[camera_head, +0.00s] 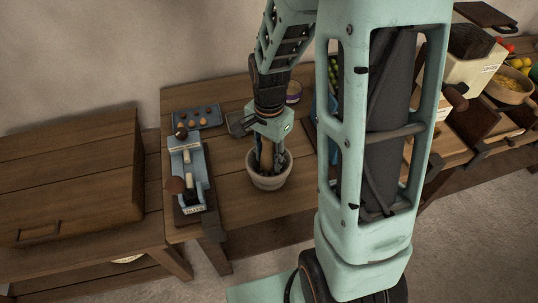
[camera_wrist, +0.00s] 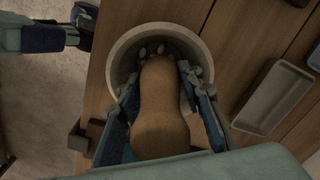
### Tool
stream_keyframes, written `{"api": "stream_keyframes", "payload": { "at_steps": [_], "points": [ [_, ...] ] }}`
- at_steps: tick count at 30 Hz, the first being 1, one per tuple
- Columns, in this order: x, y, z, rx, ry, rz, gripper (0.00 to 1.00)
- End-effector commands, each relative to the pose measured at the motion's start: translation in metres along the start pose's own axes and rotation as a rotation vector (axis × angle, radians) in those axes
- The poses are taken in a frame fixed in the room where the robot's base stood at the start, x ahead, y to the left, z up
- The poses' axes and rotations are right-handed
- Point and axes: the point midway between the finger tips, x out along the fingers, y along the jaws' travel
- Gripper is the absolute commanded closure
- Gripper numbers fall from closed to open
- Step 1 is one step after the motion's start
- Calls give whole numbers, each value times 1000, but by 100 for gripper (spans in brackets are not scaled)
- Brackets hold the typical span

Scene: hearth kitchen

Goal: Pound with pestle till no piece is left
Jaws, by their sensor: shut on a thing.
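The pestle (camera_wrist: 160,105) is a tan wooden rod with a rounded body. My gripper (camera_head: 272,150) is shut on it, one finger on each side. The pestle points down into the mortar (camera_head: 268,182), a pale grey bowl on the wooden table. The wrist view looks down into the mortar (camera_wrist: 118,62), where several small pale pieces (camera_wrist: 160,50) lie around the pestle's far end. The pestle hides the middle of the mortar's floor, so I cannot tell whether its tip touches the bottom.
Left of the mortar stands a blue-grey device (camera_head: 188,170) on a dark board. Behind it is a blue tray (camera_head: 197,117) with several small brown round things. A shallow grey tray (camera_wrist: 272,98) lies right of the mortar in the wrist view. The table front is clear.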

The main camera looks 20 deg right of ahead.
Motion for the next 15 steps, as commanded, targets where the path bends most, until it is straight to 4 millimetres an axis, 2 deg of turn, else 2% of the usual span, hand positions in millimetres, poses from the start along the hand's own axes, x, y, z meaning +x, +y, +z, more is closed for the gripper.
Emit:
{"api": "stream_keyframes", "payload": {
  "at_steps": [5, 11, 15],
  "points": [
    [16, 0, 0, 0, 0, 0, 100],
    [12, 0, 0, 0, 0, 0, 100],
    [0, 0, 0, 0, 1, -1, 100]
  ]
}}
